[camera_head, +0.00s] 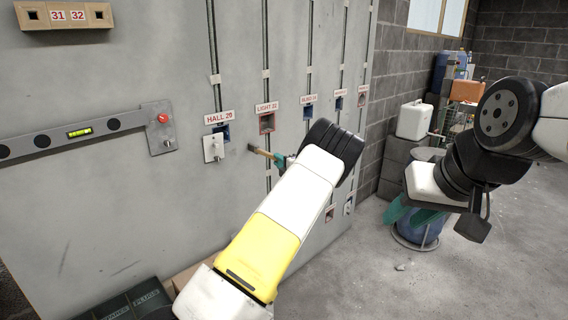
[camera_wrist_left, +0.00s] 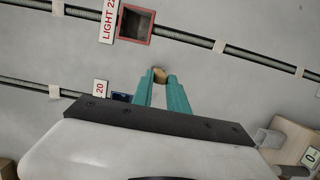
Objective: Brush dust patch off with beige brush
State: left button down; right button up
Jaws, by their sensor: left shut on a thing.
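The beige brush (camera_head: 262,152) is a short tan handle with a dark end pointing left, close to the grey wall panel. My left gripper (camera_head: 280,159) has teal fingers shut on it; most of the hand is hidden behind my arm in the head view. In the left wrist view, the teal fingers (camera_wrist_left: 162,92) close around the brush's tan end (camera_wrist_left: 160,75), with the panel behind.
The panel carries vertical conduits and labelled boxes, including a blue HALL 20 box (camera_head: 222,131) and red LIGHT 22 box (camera_head: 267,123). A white switch plate (camera_head: 213,148) and a spirit level (camera_head: 80,134) are left. A blue drum (camera_head: 416,236) stands behind my right gripper.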

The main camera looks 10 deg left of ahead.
pick_arm(q)
jog(key=shift+s+a, duration=0.85)
jog(key=shift+s, duration=0.3)
jog(key=shift+s+a, duration=0.85)
jog(key=shift+s, duration=0.35)
jog(key=shift+s+a, duration=1.75)
jog(key=shift+s, duration=0.25)
jog(key=w+d, duration=0.6)
jog(key=w, duration=0.2)
jog(key=shift+w+d, duration=0.4)
jog(key=s+d, duration=0.5)
jog(key=d, duration=0.2)
jog(key=shift+s, duration=0.3)
